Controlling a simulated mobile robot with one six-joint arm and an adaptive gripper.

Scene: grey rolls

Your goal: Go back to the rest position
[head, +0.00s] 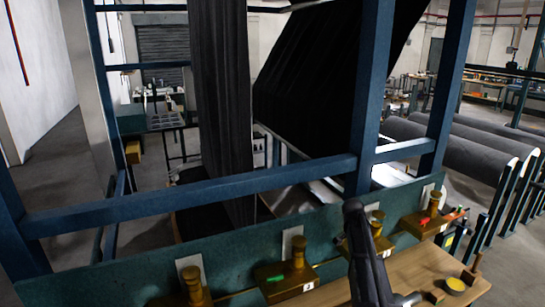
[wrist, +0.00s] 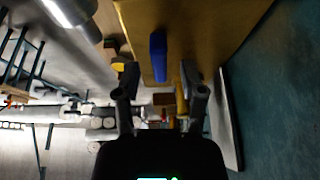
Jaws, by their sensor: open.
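My gripper (wrist: 157,76) shows in the wrist view with its two dark fingers spread apart. Nothing is held between them. In the head view my dark arm rises at the bottom, in front of the wooden shelf (head: 425,290). The fingers cannot be made out in that view.
A teal panel (head: 130,270) carries several brass-coloured units, one with a green lever (head: 275,279). Blue frame posts and a crossbar (head: 190,195) stand close behind. Black cloth (head: 222,100) hangs there. Grey rolls (head: 450,145) lie at the right. A yellow disc (head: 455,284) sits on the shelf.

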